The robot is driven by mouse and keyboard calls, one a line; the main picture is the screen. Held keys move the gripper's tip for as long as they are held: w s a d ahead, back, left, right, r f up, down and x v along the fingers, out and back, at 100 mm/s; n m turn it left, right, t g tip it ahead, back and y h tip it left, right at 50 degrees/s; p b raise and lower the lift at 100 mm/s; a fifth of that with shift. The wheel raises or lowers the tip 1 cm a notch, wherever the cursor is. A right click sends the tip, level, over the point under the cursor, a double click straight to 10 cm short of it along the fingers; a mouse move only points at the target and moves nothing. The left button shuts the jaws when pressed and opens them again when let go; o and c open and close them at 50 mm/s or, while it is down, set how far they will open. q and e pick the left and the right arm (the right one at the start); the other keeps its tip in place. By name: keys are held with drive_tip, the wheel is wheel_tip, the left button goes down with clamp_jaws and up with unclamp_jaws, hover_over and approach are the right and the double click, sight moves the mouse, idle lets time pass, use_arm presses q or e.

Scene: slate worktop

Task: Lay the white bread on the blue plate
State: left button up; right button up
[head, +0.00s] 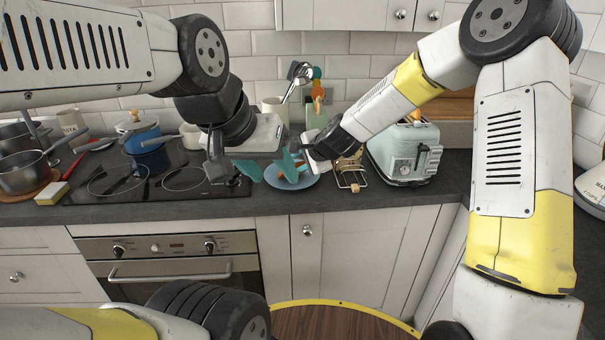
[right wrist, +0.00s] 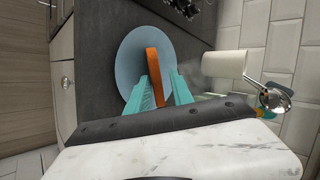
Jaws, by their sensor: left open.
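The blue plate (head: 309,183) lies near the front edge of the worktop, and it also shows in the right wrist view (right wrist: 130,65). A slice of bread (right wrist: 152,62), seen edge-on with an orange-brown crust, stands upright over the plate between the teal fingers of my right gripper (right wrist: 160,82). In the head view my right gripper (head: 300,166) is partly hidden. My left gripper (head: 268,172) is open and empty, just left of the plate.
A wire rack (head: 350,181) with brown bread stands right of the plate, before a pale green toaster (head: 404,155). A utensil holder (head: 315,115) stands behind. The hob (head: 140,178), a blue pot (head: 146,150) and grey pans (head: 25,175) are at the left.

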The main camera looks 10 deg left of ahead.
drive_tip(key=shift+v, duration=2.1)
wheel_tip(320, 180, up, 7)
drive_tip(key=s+d, duration=0.1)
drive_tip(key=s, duration=0.1)
drive_tip(key=s+d+r+n+h, duration=0.2)
drive_tip(key=s+d+r+n, duration=0.45)
drive_tip(key=s+d, duration=0.5)
drive_tip(key=s+d+n+g+h, duration=0.1)
drive_tip(key=s+d+n+h, duration=0.1)
drive_tip(key=s+d, duration=1.2)
drive_tip(key=shift+s+d+f+n, duration=0.2)
drive_tip(key=shift+s+d+n, duration=0.2)
drive_tip(key=shift+d+n, duration=0.35)
drive_tip(key=shift+a, duration=0.2)
